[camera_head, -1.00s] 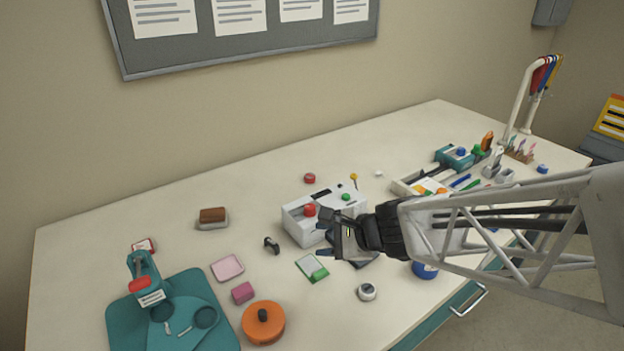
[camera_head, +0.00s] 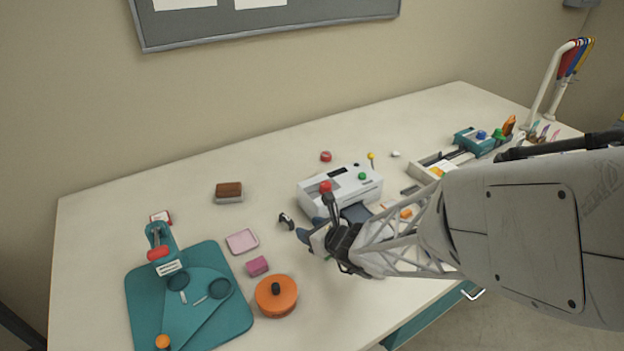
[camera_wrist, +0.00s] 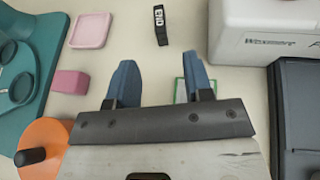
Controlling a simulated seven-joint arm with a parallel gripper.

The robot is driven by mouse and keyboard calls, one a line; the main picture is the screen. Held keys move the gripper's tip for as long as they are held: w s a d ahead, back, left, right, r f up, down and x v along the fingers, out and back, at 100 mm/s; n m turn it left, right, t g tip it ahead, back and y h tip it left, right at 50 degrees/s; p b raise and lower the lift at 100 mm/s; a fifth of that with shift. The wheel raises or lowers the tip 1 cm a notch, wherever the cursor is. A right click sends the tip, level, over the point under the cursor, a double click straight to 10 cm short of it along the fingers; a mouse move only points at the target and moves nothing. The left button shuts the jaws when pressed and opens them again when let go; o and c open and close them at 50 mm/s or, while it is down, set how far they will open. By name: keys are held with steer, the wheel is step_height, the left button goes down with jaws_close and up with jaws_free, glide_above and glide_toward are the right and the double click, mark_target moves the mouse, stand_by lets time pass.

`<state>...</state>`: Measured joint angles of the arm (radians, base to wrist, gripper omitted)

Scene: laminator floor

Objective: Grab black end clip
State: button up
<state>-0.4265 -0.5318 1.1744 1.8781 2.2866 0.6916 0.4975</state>
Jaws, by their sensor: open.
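The black end clip (camera_head: 286,221) lies on the white table between the pink tray and the laminator. In the wrist view the black clip (camera_wrist: 160,25) has white lettering on it and lies ahead of the fingertips, roughly midway between them. My gripper (camera_wrist: 158,75) is open and empty, with its two blue fingers apart. In the head view my gripper (camera_head: 305,236) is just to the right of the clip and close to it. I cannot tell its height above the table.
The white laminator (camera_head: 340,188) stands to the right. A pink tray (camera_head: 242,242), a pink block (camera_head: 257,266), an orange round container (camera_head: 276,296) and a teal base (camera_head: 222,325) are to the left. A green-edged card (camera_wrist: 180,91) lies under the right finger. Table behind the clip is clear.

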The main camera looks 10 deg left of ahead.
mark_target(291, 222)
steer(key=shift+x, duration=1.25)
steer(key=shift+a, duration=0.1)
steer(key=shift+x, duration=2.6)
steer(key=shift+f, duration=0.15)
jaws_close()
